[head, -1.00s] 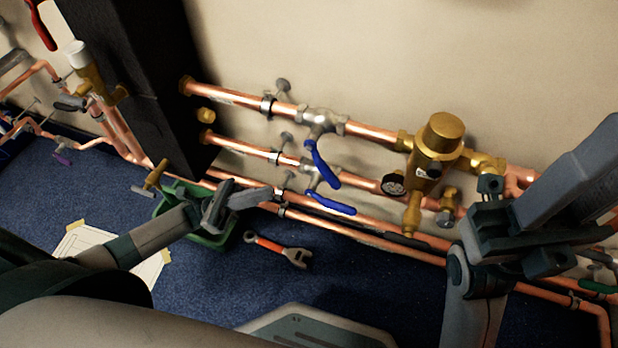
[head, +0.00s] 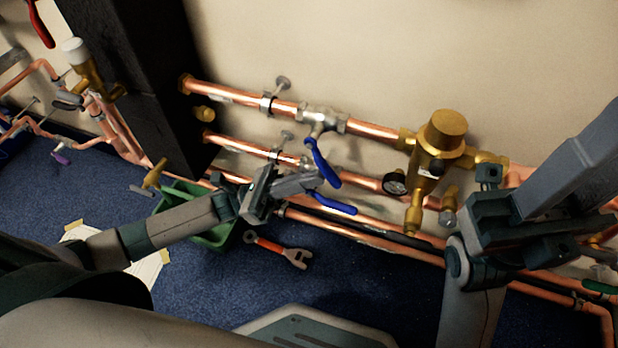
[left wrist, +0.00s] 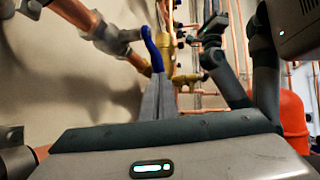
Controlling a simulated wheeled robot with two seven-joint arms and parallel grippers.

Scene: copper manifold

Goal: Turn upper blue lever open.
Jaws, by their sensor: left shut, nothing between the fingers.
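The upper blue lever (head: 322,163) hangs from the silver valve (head: 322,119) on the top copper pipe, slanting down to the right. My left gripper (head: 317,182) is shut and empty, its fingertips at the lever's left side near its lower end. In the left wrist view the blue lever (left wrist: 153,50) rises just beyond the tips of the closed fingers (left wrist: 155,98); I cannot tell whether they touch. My right gripper (head: 590,155) is raised at the right of the head view, clear of the pipes; its jaw state is unclear.
A second blue lever (head: 330,205) lies just below my left fingertips. A brass regulator (head: 438,145) with a gauge (head: 394,184) is to the right. A dark column (head: 145,80) stands left. A green bin (head: 212,238) and an orange-handled wrench (head: 280,249) are on the blue floor.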

